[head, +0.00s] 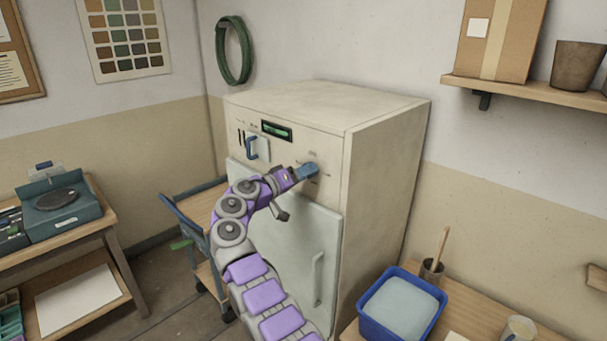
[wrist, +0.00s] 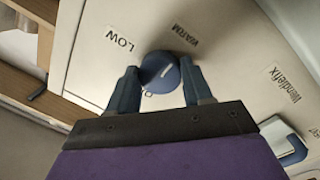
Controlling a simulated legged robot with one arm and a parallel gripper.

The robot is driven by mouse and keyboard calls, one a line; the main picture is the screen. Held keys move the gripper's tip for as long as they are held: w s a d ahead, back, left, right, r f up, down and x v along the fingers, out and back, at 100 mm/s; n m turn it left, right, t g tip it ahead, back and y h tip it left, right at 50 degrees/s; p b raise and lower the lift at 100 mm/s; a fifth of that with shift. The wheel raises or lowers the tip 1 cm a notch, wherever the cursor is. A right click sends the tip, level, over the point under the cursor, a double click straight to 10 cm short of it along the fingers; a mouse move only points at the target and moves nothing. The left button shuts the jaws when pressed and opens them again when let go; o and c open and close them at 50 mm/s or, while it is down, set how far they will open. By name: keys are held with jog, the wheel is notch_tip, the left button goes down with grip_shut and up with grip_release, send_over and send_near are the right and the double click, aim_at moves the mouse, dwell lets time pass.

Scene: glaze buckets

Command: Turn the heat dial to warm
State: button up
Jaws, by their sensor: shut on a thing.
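The round blue heat dial (wrist: 154,76) sits on the cream front panel (wrist: 95,62) of the cabinet (head: 385,165). In the wrist view it lies between the two fingers of my gripper (wrist: 158,68), which is shut on it. The LOW label (wrist: 119,39) is up and left of the dial. A third label below is mostly hidden. In the head view, my gripper (head: 308,172) reaches the panel's right part and hides the dial.
A blue handle switch (head: 253,147) and a small green display (head: 277,131) are on the panel's left. The cabinet door (head: 290,235) with its handle (head: 317,280) is below. A cart (head: 200,215) stands left, and a blue tub (head: 383,325) sits on the right table.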

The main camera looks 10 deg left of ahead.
jog(key=shift+a+f, duration=0.1)
jog(key=shift+f, duration=0.3)
jog(key=o, duration=1)
jog(key=shift+w+a, duration=0.1)
jog(key=shift+w, duration=0.05)
jog(key=shift+o, duration=0.2)
jog(key=shift+r, duration=0.2)
jog(key=p+v, duration=0.1)
jog(key=v, duration=1.6)
jog(key=shift+a, duration=0.25)
